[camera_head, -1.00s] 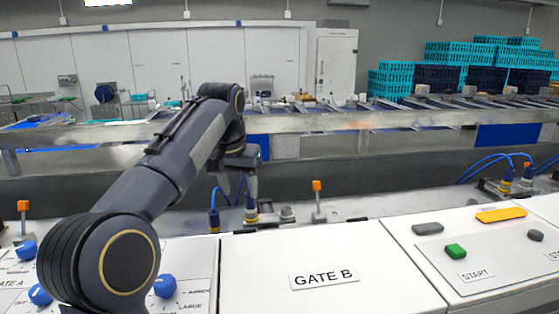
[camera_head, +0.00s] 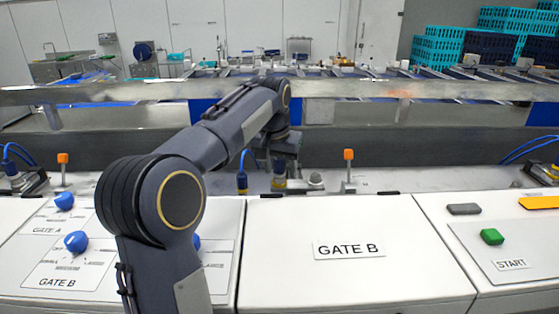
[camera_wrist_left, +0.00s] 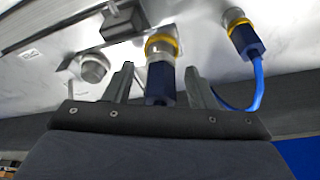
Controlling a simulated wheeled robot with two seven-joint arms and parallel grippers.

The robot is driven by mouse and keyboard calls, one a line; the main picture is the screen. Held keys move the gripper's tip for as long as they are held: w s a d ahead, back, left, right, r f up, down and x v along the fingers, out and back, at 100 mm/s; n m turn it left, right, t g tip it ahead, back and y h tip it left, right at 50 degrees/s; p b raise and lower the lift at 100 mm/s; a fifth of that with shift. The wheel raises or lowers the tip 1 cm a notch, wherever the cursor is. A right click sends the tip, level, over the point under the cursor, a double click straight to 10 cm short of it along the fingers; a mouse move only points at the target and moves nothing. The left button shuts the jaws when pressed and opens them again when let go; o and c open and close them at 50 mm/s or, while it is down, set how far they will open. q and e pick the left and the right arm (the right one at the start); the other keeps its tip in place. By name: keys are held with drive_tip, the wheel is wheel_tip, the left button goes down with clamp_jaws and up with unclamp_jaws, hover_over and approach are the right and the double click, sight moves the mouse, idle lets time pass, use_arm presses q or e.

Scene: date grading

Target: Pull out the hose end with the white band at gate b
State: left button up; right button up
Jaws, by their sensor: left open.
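Two hose fittings show at gate B. One (camera_wrist_left: 160,86), with a gold collar, a pale metal section and a dark blue body, lies between the fingers of my left gripper (camera_wrist_left: 159,88) in the left wrist view. The fingers are open, with visible gaps on both sides. The other fitting (camera_wrist_left: 246,40), with a gold ring and a blue hose, is right of the fingers; it also shows in the head view (camera_head: 242,182). I cannot clearly tell a white band on either. In the head view my left gripper (camera_head: 280,168) is above the fittings, partly hidden. My right gripper is not in view.
A round metal knob (camera_wrist_left: 94,67) is left of the fingers. An orange-topped switch (camera_head: 348,160) stands right of the fittings. The white GATE B panel (camera_head: 300,215) lies in front; a metal conveyor rail (camera_head: 350,88) runs behind.

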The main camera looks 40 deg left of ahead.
use_arm(q)
drive_tip(key=c, duration=1)
drive_tip(key=o, duration=1)
